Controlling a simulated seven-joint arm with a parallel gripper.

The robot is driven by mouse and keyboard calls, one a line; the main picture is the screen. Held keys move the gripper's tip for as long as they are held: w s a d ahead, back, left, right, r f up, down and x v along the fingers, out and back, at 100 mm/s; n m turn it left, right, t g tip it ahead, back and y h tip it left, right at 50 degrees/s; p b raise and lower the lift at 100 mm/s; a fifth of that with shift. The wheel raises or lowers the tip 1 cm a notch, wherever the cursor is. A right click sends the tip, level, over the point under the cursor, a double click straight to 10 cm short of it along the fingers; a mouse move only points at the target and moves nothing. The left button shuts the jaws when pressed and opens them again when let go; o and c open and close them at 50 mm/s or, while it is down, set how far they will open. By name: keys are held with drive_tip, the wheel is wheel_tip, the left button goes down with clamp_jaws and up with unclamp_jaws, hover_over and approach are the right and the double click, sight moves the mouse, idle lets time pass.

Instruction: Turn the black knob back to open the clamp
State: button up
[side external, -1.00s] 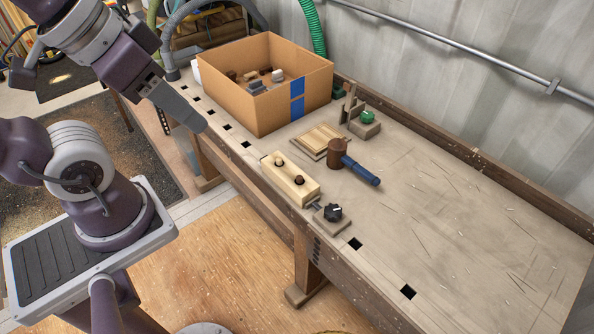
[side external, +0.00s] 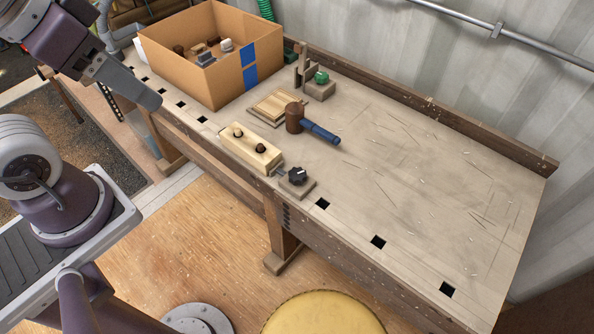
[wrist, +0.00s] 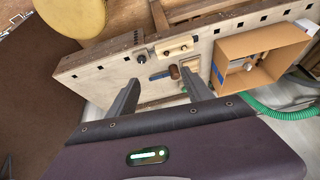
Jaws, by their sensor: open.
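The black knob (side external: 297,176) sits on a small wooden base at the front edge of the workbench. It is part of a clamp whose short metal screw points at the end of a pale wooden block (side external: 249,150). The knob also shows in the wrist view (wrist: 141,54), small and far off. My gripper (side external: 156,103) is at the upper left in the side view, well away from the knob. In the wrist view its two fingers (wrist: 163,94) are spread apart with nothing between them.
A mallet (side external: 318,131) with a blue handle lies behind the block, near a slatted wooden piece (side external: 271,105). A green knob (side external: 321,77) on another fixture stands farther back. A cardboard box (side external: 228,81) holds several pieces. The bench's right side is clear.

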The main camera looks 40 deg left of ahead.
drive_tip(key=w+d+f+m+g, duration=0.1)
drive_tip(key=w+m, duration=0.4)
drive_tip(key=w, duration=0.3)
drive_tip(key=m+g, duration=0.4)
drive_tip(key=m, duration=0.9)
hover_over(298, 173)
wheel_tip(298, 173, down, 20)
drive_tip(key=f, duration=0.1)
drive_tip(key=shift+m, duration=0.6)
wheel_tip(298, 173, down, 10)
drive_tip(key=shift+s+r, duration=0.1)
drive_tip(key=shift+r, duration=0.05)
clamp_jaws()
